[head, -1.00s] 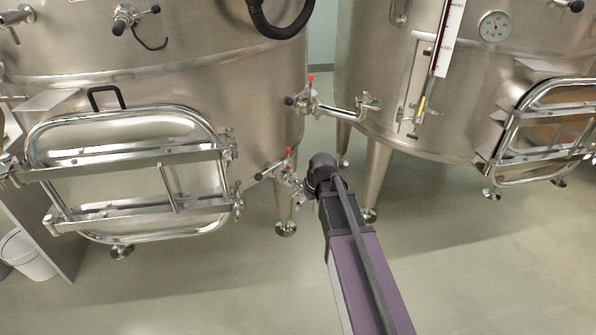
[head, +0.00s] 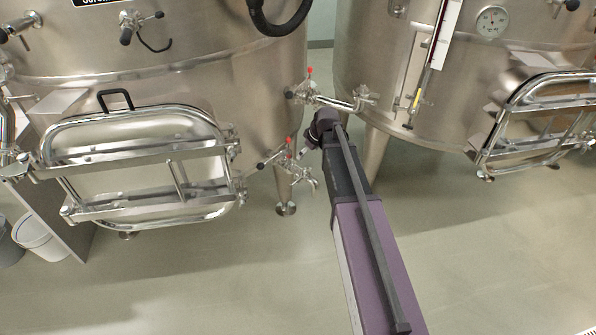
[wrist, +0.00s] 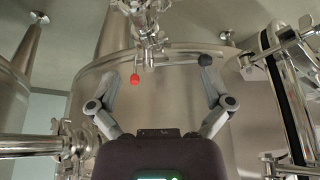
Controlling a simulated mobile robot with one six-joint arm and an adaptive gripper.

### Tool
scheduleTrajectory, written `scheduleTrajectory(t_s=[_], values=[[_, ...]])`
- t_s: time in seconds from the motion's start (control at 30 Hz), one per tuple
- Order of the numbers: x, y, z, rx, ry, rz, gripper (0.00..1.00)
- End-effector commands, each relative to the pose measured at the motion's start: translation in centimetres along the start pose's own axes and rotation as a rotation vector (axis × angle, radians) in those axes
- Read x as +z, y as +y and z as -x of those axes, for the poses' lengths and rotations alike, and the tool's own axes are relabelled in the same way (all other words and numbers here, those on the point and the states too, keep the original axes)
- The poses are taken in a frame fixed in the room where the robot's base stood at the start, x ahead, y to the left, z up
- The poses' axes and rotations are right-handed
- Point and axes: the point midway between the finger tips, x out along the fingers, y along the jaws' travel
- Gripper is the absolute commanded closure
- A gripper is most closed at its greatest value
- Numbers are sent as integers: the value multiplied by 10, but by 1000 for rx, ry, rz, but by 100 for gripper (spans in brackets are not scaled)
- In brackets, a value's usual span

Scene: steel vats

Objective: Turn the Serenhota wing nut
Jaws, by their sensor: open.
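I cannot pick out a part as the Serenhota wing nut for sure; the fittings are small and the name is not readable. My gripper (wrist: 162,85) is open and empty in the wrist view, its two grey fingers wide apart. Beyond them is the lower valve (wrist: 148,25), with a red knob (wrist: 135,78) and a black ball-ended lever (wrist: 205,60). In the head view the lower valve (head: 288,160) sits low on the left vat (head: 180,65). My gripper (head: 306,152) is beside it there, mostly hidden by my arm.
The upper valve (head: 308,92) has a pipe reaching right, close above my arm's end. The left vat's door (head: 150,150) has protruding bars. The right vat (head: 450,110) and its legs stand close by. A white bucket (head: 42,238) is at left; the front floor is clear.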

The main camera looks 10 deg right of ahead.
Motion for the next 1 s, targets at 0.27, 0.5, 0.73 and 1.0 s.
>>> scheduleTrajectory(t_s=[0.27, 0.5, 0.73, 1.0], values=[[0, 0, -5, 0, 0, 0, 0], [0, -1, -19, 0, 0, 0, 0], [0, -1, -38, -1, 0, 1, 0], [0, -1, -60, -1, 0, 0, 0]])
